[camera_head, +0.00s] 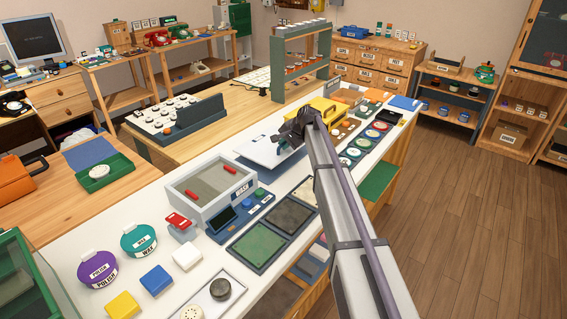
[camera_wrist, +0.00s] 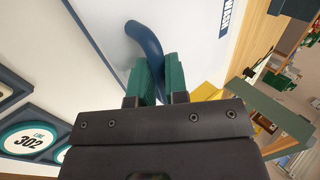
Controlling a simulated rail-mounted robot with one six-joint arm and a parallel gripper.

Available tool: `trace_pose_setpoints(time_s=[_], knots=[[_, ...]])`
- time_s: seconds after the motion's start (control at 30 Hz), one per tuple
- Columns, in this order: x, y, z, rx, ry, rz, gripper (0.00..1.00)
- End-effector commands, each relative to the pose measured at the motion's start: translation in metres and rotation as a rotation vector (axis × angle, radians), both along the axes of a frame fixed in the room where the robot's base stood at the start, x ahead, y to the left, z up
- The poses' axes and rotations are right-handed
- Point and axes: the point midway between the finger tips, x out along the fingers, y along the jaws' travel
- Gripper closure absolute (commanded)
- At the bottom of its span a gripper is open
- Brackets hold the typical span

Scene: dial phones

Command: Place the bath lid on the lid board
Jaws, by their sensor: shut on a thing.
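My gripper (camera_head: 294,136) is at the middle of the white bench. In the wrist view its green fingers (camera_wrist: 156,76) are shut on the dark blue curved handle (camera_wrist: 143,36) of a white lid, which I take to be the bath lid (camera_head: 268,150). The open grey bath (camera_head: 232,201) stands nearer the camera, with red-handled pieces (camera_head: 190,193) inside.
Round labelled discs (camera_head: 352,152) and a yellow box (camera_head: 325,108) are right of and beyond my gripper. A grey rack (camera_head: 304,62) stands behind. My arm crosses the bench's right edge.

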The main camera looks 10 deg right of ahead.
Motion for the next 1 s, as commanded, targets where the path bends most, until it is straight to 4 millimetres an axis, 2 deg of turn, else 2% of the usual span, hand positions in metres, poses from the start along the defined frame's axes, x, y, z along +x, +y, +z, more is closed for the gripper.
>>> trace_pose_setpoints(time_s=[0.03,0.17,0.37,0.53,0.7,0.73,1.0], knots=[[0.0,0.0,-0.015,0.001,-0.001,0.0,1.0],[0.0,0.0,-0.013,0.001,-0.001,0.0,1.0],[0.0,0.0,-0.051,0.001,-0.001,0.0,1.0],[0.0,0.0,-0.046,0.0,0.0,0.0,1.0],[0.0,0.0,-0.05,0.0,0.0,0.0,1.0],[0.0,0.0,-0.05,0.0,0.0,0.0,0.85],[0.0,0.0,-0.048,0.0,0.0,0.0,0.6]])
